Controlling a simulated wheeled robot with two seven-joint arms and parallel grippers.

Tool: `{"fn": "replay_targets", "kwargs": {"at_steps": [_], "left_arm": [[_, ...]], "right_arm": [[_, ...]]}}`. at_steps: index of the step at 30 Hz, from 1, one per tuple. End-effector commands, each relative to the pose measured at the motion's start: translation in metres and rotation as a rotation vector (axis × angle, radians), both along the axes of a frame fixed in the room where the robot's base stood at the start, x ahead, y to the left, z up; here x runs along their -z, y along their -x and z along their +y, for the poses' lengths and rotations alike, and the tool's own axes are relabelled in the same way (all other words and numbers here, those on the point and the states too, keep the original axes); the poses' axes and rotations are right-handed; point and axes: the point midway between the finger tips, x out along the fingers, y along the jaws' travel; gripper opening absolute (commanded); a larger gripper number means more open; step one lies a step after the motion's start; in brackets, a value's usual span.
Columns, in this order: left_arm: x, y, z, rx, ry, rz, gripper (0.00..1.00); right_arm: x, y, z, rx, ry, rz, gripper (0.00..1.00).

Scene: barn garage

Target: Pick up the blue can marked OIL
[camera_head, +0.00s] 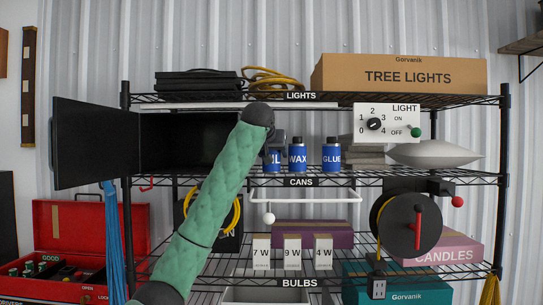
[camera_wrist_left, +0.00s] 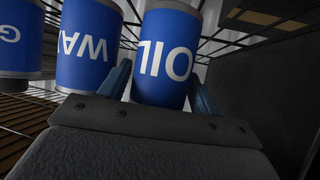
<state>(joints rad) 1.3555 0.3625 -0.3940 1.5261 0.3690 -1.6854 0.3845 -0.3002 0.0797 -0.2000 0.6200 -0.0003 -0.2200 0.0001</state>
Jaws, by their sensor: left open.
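The blue can marked OIL (camera_head: 273,163) stands at the left end of a row of blue cans on the CANS shelf, its left part hidden by my arm. It also shows in the left wrist view (camera_wrist_left: 165,60), lettering upside down. My left gripper (camera_head: 271,142) is at this can, partly hidden behind my green-sleeved arm. In the left wrist view its open fingers (camera_wrist_left: 160,88) lie on either side of the can. I cannot tell whether either touches it. My right gripper is not in view.
The WAX can (camera_head: 298,156) stands close on the right, then the GLUE can (camera_head: 332,156). A dark open box or cabinet (camera_head: 185,143) is on the left. The wire shelf above (camera_head: 225,103) limits height. A LIGHT switch panel (camera_head: 388,122) hangs at right.

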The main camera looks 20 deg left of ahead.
Motion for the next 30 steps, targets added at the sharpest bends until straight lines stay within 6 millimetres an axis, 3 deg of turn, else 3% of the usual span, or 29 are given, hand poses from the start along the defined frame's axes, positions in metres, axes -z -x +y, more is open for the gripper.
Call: {"fn": "replay_targets", "kwargs": {"at_steps": [4, 10, 22, 30], "left_arm": [[0.000, 0.000, 0.000, 0.000, 0.000, 0.000, 0.61], [0.000, 0.000, 0.000, 0.000, 0.000, 0.000, 0.22], [-0.004, 0.000, 0.000, 0.000, 0.001, 0.000, 0.22], [-0.023, 0.001, 0.000, 0.000, 0.001, -0.002, 0.22]], "right_arm": [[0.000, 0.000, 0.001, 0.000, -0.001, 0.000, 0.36], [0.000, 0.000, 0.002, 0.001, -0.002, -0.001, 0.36], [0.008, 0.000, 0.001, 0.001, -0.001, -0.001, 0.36], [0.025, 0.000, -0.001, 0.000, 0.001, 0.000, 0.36]]}}
